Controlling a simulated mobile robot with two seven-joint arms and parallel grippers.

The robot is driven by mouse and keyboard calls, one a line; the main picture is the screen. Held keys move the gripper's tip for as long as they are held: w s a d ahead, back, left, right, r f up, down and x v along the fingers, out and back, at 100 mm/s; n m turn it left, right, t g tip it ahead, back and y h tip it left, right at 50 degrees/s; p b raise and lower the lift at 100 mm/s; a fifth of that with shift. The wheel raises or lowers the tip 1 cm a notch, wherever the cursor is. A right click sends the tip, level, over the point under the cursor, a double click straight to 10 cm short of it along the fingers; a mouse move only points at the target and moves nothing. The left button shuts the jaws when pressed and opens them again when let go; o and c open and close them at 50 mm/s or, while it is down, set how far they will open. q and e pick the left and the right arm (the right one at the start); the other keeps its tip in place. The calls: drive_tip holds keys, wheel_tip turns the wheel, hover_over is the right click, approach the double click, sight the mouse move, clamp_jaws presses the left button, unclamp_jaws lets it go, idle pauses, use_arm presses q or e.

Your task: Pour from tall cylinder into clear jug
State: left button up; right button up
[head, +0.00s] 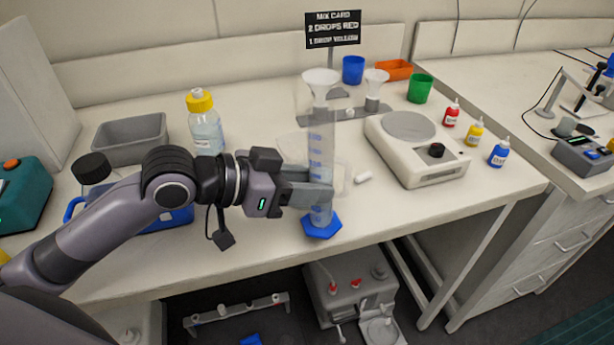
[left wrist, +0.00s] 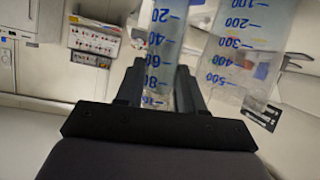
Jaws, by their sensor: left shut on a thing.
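The tall cylinder (head: 321,150) is clear, with blue marks and a blue hexagonal base (head: 321,226). It stands upright near the front edge of the bench; I cannot tell whether its base touches the bench. My left gripper (head: 318,194) is shut around its lower part. In the left wrist view the marked cylinder (left wrist: 163,45) passes between my fingers (left wrist: 160,95). The clear jug (left wrist: 238,45), with marks in the hundreds, shows beside it there. In the head view the jug is too faint behind the cylinder to outline surely. My right gripper is not in view.
A scale (head: 400,170), dropper bottles (head: 475,132), and blue (head: 353,69) and green (head: 420,88) cups are to the right.

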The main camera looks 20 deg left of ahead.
sight(320, 141)
use_arm(q)
drive_tip(key=shift+s+d+f+b, duration=0.15)
drive_tip(key=shift+f+b, duration=0.25)
drive_tip(key=shift+f, duration=0.3)
drive_tip(key=shift+s+d+n, duration=0.1)
drive_tip(key=shift+s+n, duration=0.05)
drive_tip(key=shift+n, duration=0.15)
drive_tip(key=shift+s+d+r+n+g+h+p, duration=0.5)
drive_tip(key=shift+r+n+g+h+p, duration=0.3)
drive_tip(key=shift+r+n, duration=0.8)
drive_tip(key=shift+s+d+r+n+g+h+p, duration=0.25)
drive_tip(key=shift+s+r+n+g+h+p, duration=0.55)
drive_tip(key=shift+r+n, duration=0.7)
drive_tip(key=shift+s+d+r+n+g+h+p, duration=0.5)
drive_tip(key=shift+r+n+p, duration=0.6)
drive_tip(key=shift+r, duration=0.85)
drive_tip(key=shift+w+a+r, duration=0.1)
drive_tip(key=shift+w+a, duration=0.05)
drive_tip(key=shift+r+n+h, duration=0.2)
drive_tip(key=shift+n+h, duration=0.1)
drive_tip(key=shift+w+a+r+n+g, duration=0.15)
drive_tip(key=shift+r+n+g, duration=0.15)
drive_tip(key=shift+r+n, duration=0.15)
drive_tip(key=shift+r+n+h, duration=0.25)
drive_tip(key=shift+r+h, duration=0.05)
